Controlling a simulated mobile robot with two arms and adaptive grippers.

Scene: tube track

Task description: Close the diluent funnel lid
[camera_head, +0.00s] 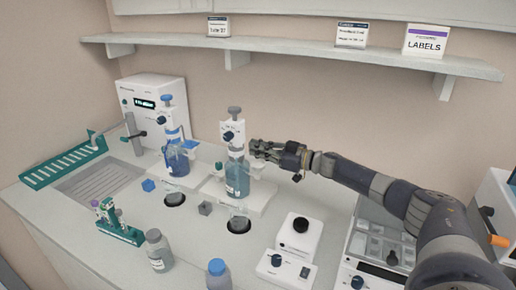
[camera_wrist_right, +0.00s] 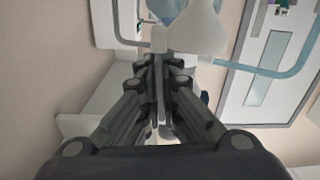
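Two bottle-top dispensers stand on the bench: a blue-topped one (camera_head: 172,125) on the left and a grey-topped one (camera_head: 235,135) on the right. In front of each, a clear funnel sits over a dark round opening, the left one (camera_head: 174,197) and the right one (camera_head: 239,222). A small blue block (camera_head: 148,185) and a small grey block (camera_head: 205,208) lie beside them; I cannot tell whether these belong to the lids. My right gripper (camera_head: 257,150) is just right of the grey-topped dispenser. Its fingers (camera_wrist_right: 158,65) are together, with nothing clearly between them. My left gripper is out of view.
A capped grey bottle (camera_head: 159,252) and a blue-capped bottle (camera_head: 218,275) stand at the front. A green rack (camera_head: 119,232) is at the left front. A white device with a black knob (camera_head: 300,238) stands right of the funnels. A shelf (camera_head: 280,52) runs above.

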